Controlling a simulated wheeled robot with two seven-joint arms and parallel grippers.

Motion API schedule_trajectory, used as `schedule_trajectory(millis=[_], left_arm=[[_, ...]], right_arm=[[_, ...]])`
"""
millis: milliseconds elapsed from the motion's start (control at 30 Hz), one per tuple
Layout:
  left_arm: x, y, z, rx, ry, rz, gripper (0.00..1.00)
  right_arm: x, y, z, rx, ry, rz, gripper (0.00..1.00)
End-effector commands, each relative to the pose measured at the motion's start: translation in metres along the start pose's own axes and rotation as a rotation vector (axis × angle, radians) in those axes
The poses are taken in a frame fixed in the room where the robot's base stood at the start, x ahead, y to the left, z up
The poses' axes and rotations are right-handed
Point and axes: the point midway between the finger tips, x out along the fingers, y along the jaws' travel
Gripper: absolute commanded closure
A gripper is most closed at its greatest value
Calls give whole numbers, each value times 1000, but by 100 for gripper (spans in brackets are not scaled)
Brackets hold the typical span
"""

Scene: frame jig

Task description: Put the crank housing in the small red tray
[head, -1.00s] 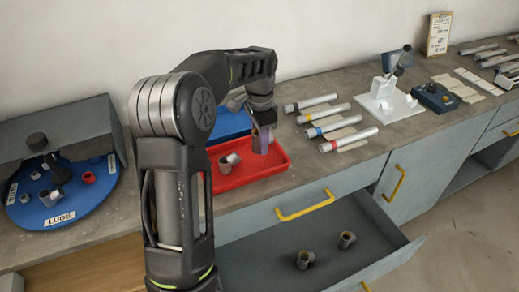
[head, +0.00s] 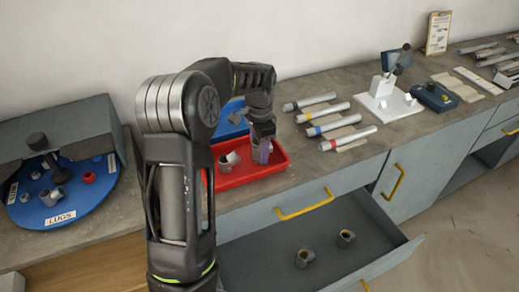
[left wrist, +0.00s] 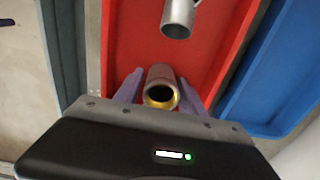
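The small red tray (head: 241,174) stands on the bench, and it fills the middle of the left wrist view (left wrist: 125,40). My left gripper (head: 263,153) points down over the tray's right part. In the left wrist view its purple fingers (left wrist: 160,90) flank a short grey tube with a yellow ring at its open end, the crank housing (left wrist: 160,78), and look shut on it. Whether it touches the tray floor is unclear. A grey fitting (head: 228,159) lies in the tray, apart from it. My right gripper is out of view.
A blue tray (head: 230,117) lies behind the red one. Several tubes (head: 333,124) lie to the right. An open drawer (head: 335,270) below holds two grey fittings. A blue turntable (head: 75,205) marked LUGS is at left.

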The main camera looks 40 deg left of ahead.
Motion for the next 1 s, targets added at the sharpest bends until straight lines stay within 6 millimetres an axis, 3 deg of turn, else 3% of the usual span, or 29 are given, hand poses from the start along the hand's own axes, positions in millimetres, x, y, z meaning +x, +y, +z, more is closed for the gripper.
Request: schedule_trajectory(millis=[100, 533, 667, 1000], left_arm=[[0, 0, 0, 0, 0, 0, 43], [-11, -1, -1, 0, 3, -3, 43], [-29, -1, -1, 0, 4, -4, 43], [-100, 0, -1, 0, 3, -4, 43]], right_arm=[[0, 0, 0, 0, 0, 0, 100], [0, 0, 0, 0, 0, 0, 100], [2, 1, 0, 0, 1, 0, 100], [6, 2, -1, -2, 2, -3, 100]])
